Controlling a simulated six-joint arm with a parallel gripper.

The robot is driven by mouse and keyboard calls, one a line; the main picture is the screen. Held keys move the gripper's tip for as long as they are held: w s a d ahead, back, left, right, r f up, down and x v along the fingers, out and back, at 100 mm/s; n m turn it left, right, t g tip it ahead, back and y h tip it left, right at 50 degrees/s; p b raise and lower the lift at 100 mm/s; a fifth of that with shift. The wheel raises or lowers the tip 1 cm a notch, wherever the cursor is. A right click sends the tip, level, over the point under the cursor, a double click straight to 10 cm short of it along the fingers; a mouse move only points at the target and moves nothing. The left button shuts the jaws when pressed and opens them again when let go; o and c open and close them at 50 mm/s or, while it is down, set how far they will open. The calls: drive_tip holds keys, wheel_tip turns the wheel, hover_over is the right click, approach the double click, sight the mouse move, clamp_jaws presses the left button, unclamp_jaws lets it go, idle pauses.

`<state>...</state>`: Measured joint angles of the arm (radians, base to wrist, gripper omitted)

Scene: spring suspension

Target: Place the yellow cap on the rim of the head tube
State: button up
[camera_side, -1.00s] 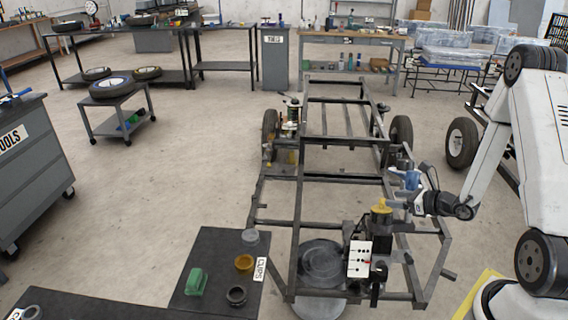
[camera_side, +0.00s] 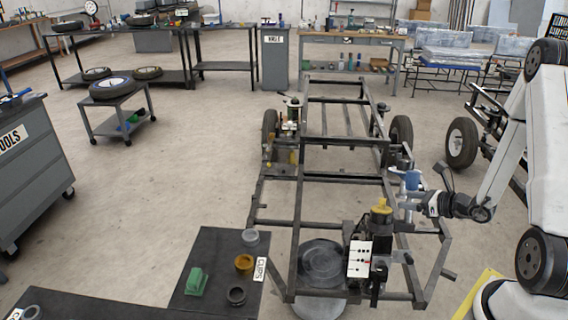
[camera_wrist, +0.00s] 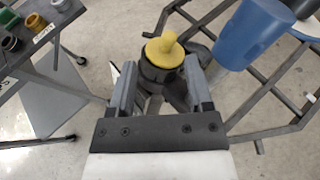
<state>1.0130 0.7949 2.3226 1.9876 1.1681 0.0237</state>
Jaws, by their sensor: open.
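The yellow cap (camera_side: 381,206), a disc with a raised knob, sits on top of a dark upright tube (camera_side: 381,219) at the near right of the frame. The wrist view shows the cap (camera_wrist: 164,49) seated over the dark tube end (camera_wrist: 160,72), seemingly level; the rim under it is mostly hidden. My gripper (camera_side: 407,205) is to the right of the cap, apart from it. In the wrist view my gripper (camera_wrist: 161,64) is open and empty, its two fingers pointing toward the tube, one on each side in the picture.
A blue cylinder (camera_wrist: 254,34) stands close to the right finger in the wrist view. A white box with knobs (camera_side: 359,258) is in front of the tube. A black table (camera_side: 216,265) at the left holds a yellow-brown cup (camera_side: 244,263), other cups and a green block (camera_side: 196,281).

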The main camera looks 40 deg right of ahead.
drive_tip(key=s+a+r+n+g+y, duration=0.2)
drive_tip(key=a+n+g, duration=0.4)
drive_tip(key=a+n, duration=0.4)
drive_tip(key=s+a+r+n+g+y, duration=0.1)
drive_tip(key=s+a+n+g+y, duration=0.15)
drive_tip(key=a+n+g, duration=0.5)
drive_tip(key=w+a+r+n+t+h, duration=0.1)
drive_tip(key=a+r+n+t+h, duration=0.2)
drive_tip(key=n, duration=1.4)
wheel_tip(320, 180, up, 2)
drive_tip(key=a+h, duration=0.1)
drive_tip(key=h, duration=0.2)
drive_tip(key=shift+w+a+r, duration=0.15)
drive_tip(key=shift+w+a, duration=0.05)
drive_tip(key=shift+w, duration=0.05)
drive_tip(key=shift+o, duration=0.5)
